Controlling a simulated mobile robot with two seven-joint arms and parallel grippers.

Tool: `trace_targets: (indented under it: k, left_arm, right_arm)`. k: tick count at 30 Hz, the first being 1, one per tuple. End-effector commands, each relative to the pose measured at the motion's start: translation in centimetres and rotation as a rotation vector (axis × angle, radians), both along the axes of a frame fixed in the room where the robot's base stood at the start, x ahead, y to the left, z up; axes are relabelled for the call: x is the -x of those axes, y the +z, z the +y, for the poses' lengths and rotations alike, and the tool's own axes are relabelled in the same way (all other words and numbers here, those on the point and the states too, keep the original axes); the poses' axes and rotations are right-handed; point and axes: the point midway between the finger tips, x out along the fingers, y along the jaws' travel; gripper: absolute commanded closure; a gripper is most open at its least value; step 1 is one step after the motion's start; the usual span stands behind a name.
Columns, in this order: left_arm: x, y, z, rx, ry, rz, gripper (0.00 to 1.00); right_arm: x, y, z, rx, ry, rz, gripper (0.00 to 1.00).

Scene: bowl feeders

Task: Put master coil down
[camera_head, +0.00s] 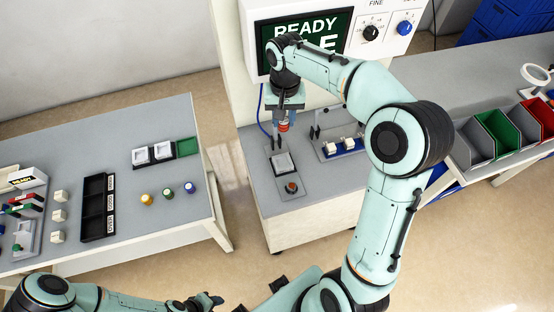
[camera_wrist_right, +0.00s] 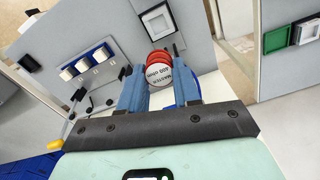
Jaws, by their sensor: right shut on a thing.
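The master coil, red with a white end labelled "MASTER 600 OHM", is between the blue fingers of my right gripper (camera_head: 284,121). It shows in the head view (camera_head: 284,127) and in the wrist view (camera_wrist_right: 158,70). My right gripper is shut on it, above the grey bench (camera_head: 259,192) and just behind a square white-framed pad (camera_head: 283,163). That pad also shows in the wrist view (camera_wrist_right: 158,21). My left gripper (camera_head: 205,300) is low at the bottom of the head view, dark and small, and its jaws cannot be made out.
A blue rack with white blocks (camera_head: 345,146) stands right of the pad; a brown round knob (camera_head: 291,187) is in front. Behind is a screen (camera_head: 303,42) reading "READY". The left table holds a black tray (camera_head: 97,207) and colored pegs (camera_head: 168,193). Bins (camera_head: 495,133) stand right.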

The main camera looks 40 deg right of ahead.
Motion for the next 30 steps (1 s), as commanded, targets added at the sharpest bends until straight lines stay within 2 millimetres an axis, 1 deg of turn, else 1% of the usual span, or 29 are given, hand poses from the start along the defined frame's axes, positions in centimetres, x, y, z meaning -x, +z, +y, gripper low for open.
trace_targets:
  k: [1,9,12,15,18,23,26,30]
  left_arm:
    - [0.3,-0.4,0.0,0.0,0.0,0.003,0.57]
    - [1.0,-1.4,0.0,0.001,-0.001,0.012,0.57]
    - [1.2,-1.7,0.0,0.0,0.0,0.013,0.57]
    - [1.2,-1.8,0.0,0.001,-0.001,0.014,0.57]
    - [1.3,-1.8,0.0,0.001,-0.001,0.014,0.57]
    - [1.3,-1.9,0.0,0.0,0.0,0.015,0.57]
    - [1.4,-2.0,0.0,0.0,0.0,0.016,0.57]
    - [1.4,-2.1,0.0,0.0,0.0,0.017,0.57]
  right_arm:
    - [0.2,-1.3,-0.1,0.0,-0.001,0.006,0.98]
    - [0.2,-8.7,0.0,-0.002,0.0,0.008,0.98]
    - [0.2,-11.2,0.0,-0.001,0.0,0.008,0.98]
    - [0.1,-13.1,0.0,-0.001,0.0,0.005,0.98]
    - [0.1,-14.3,0.0,-0.001,0.0,0.003,0.98]
    - [0.1,-15.2,0.0,0.0,0.0,0.002,0.98]
    - [0.1,-16.4,0.0,0.0,0.0,0.004,0.98]
    - [0.1,-18.6,0.0,0.0,0.0,0.004,0.98]
